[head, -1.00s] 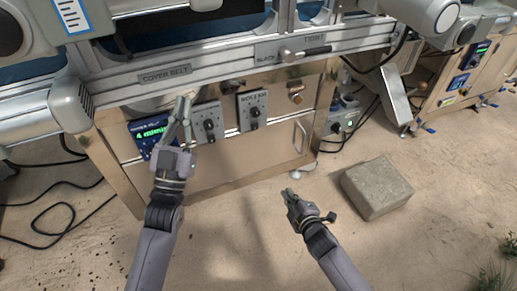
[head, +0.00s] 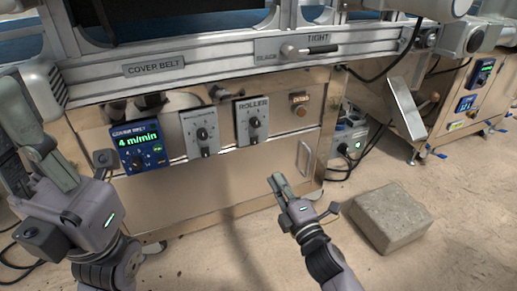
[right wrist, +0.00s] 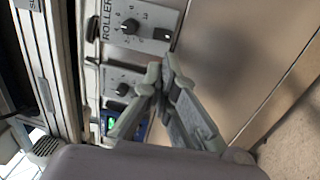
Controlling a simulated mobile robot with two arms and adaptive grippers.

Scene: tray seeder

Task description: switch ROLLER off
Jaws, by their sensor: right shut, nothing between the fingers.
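The ROLLER switch box (head: 252,121) is a grey plate on the metal cabinet front, with a dark round knob (head: 254,123). Its label and knob also show in the right wrist view (right wrist: 130,26), at the top; I cannot tell which mark the knob points to. My right gripper (head: 277,180) is shut and empty, below and slightly right of the box, apart from it. Its fingers (right wrist: 165,72) meet in the wrist view. My left gripper (head: 25,120) is large at the left edge, left of the panels; its fingertips are not clear.
Left of ROLLER are a similar grey knob box (head: 200,133) and the blue COVER BELT panel (head: 139,146) reading 4 m/min. An orange-brown button (head: 300,104) is to the right. A cabinet handle (head: 305,158) sticks out lower down. A concrete block (head: 390,218) lies on the floor.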

